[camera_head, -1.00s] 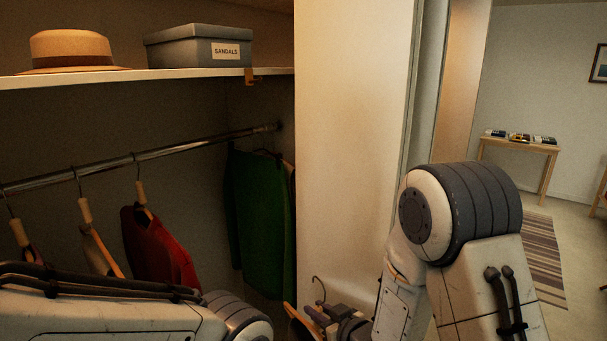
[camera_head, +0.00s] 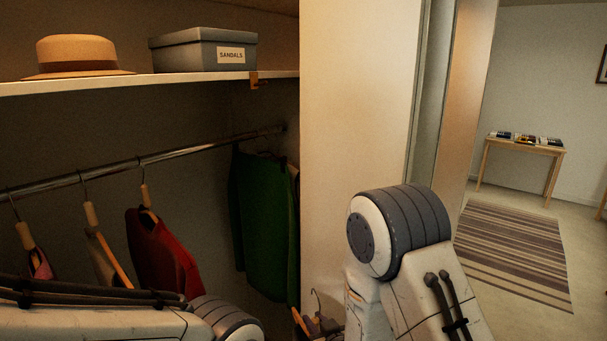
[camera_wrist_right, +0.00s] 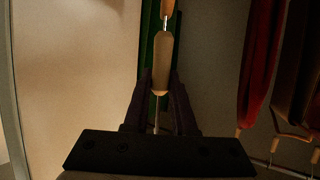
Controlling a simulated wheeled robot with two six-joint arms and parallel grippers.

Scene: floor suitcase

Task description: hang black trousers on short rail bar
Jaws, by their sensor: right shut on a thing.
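The metal rail bar (camera_head: 150,158) runs across the closet in the head view, with several hangers on it at the left. My right gripper (camera_head: 328,326) is low at the bottom edge, in front of the pale panel and well below the rail. In the right wrist view my right gripper (camera_wrist_right: 160,88) is shut on the light wooden neck of a hanger (camera_wrist_right: 160,62). This hanger's thin hook (camera_head: 316,294) stands up beside the gripper in the head view. I cannot make out the black trousers. My left gripper is out of view.
A red garment (camera_head: 160,258) and a green garment (camera_head: 264,225) hang in the closet, with bare rail between them. The shelf (camera_head: 120,83) above holds a hat (camera_head: 78,55) and a grey box (camera_head: 203,50). The pale panel (camera_head: 355,110) edges the closet's right side.

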